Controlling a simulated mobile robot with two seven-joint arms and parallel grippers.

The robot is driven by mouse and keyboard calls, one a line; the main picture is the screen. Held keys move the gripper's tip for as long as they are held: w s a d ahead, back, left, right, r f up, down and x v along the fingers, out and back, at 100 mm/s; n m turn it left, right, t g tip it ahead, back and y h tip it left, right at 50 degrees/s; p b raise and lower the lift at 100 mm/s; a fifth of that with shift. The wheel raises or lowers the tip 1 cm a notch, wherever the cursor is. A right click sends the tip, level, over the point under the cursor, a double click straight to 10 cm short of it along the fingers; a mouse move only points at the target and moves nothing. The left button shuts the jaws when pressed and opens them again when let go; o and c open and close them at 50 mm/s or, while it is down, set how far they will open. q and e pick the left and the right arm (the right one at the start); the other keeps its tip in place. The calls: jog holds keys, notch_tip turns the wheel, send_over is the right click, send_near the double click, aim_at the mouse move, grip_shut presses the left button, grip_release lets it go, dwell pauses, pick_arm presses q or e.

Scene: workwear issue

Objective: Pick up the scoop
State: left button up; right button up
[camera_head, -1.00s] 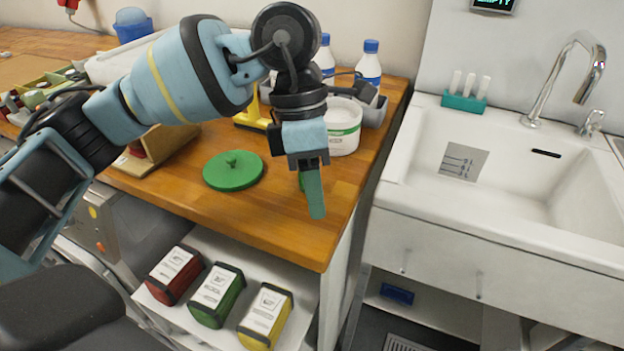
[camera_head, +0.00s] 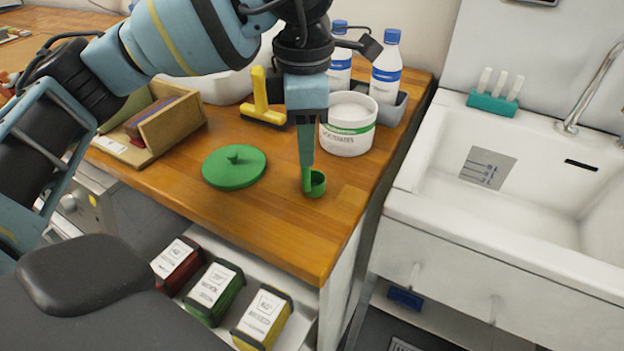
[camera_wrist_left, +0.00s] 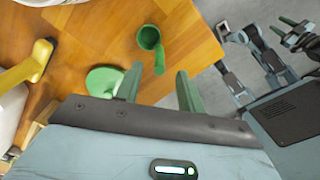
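The green scoop (camera_head: 318,186), a small round cup with a handle, is on the wooden counter near its right front. My left gripper (camera_head: 306,160) points down over it, and its fingers hide part of the handle in the head view. In the left wrist view the scoop (camera_wrist_left: 149,39) stands clear, with its handle pointing toward the gap between the fingers. My left gripper (camera_wrist_left: 162,85) is open there, with nothing between the fingertips. My right gripper (camera_wrist_left: 298,35) shows small at the upper right of the wrist view; its opening is unclear.
A green lid (camera_head: 234,166) lies left of the scoop. A white tub (camera_head: 348,125), a yellow-handled tool (camera_head: 263,104) and white bottles (camera_head: 386,68) stand behind. The counter's front edge is close; a white sink (camera_head: 520,170) is at right.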

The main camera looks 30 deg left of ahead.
aim_at(306, 183)
pick_arm(q)
jog(key=shift+f, duration=2.95)
grip_shut()
